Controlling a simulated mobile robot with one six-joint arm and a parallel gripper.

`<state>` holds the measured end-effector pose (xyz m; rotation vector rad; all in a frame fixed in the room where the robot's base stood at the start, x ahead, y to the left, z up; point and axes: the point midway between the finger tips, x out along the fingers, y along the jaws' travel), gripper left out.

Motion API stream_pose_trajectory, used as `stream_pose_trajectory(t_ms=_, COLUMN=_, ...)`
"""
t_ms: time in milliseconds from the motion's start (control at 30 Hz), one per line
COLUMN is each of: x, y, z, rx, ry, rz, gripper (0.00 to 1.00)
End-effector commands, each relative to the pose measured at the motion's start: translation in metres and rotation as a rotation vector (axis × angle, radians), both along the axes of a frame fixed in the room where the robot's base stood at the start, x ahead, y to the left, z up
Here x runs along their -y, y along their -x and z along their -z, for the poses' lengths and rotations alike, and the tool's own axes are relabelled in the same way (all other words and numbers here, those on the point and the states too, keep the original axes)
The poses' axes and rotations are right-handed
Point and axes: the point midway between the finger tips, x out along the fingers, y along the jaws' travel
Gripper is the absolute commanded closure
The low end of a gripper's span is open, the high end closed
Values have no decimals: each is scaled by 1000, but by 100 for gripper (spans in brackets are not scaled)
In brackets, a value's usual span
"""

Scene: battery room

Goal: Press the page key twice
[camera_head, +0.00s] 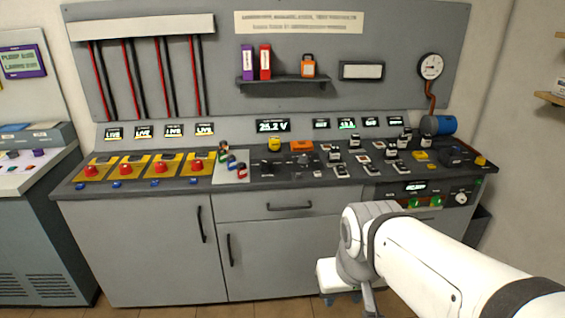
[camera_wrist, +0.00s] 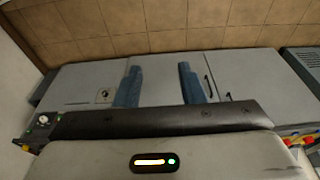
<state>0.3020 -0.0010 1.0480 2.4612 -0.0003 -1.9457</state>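I cannot tell which control is the page key; no key label is readable. My gripper hangs low in front of the cabinet doors, below the worktop, mostly hidden by my wrist in the head view. In the wrist view my gripper (camera_wrist: 160,86) shows two blue fingers apart with nothing between them. It touches no control.
The grey cabinet (camera_head: 145,250) carries a worktop with red buttons (camera_head: 131,169) on yellow plates at left. A blue cylinder (camera_head: 437,125) and a gauge (camera_head: 430,66) are at right. The floor in front is mostly outside the view.

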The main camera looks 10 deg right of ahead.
Motion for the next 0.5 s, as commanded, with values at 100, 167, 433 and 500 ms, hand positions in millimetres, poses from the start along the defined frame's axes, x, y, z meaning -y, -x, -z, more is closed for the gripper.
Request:
stream_pose_trajectory(t_ms=100, x=0, y=0, z=0, rx=0, ry=0, rz=0, gripper=73)
stream_pose_trajectory(t_ms=167, x=0, y=0, z=0, rx=0, ry=0, rz=0, gripper=78)
stream_pose_trajectory(t_ms=433, x=0, y=0, z=0, rx=0, ry=0, rz=0, gripper=100)
stream_pose_trajectory(t_ms=500, x=0, y=0, z=0, rx=0, ry=0, rz=0, gripper=100)
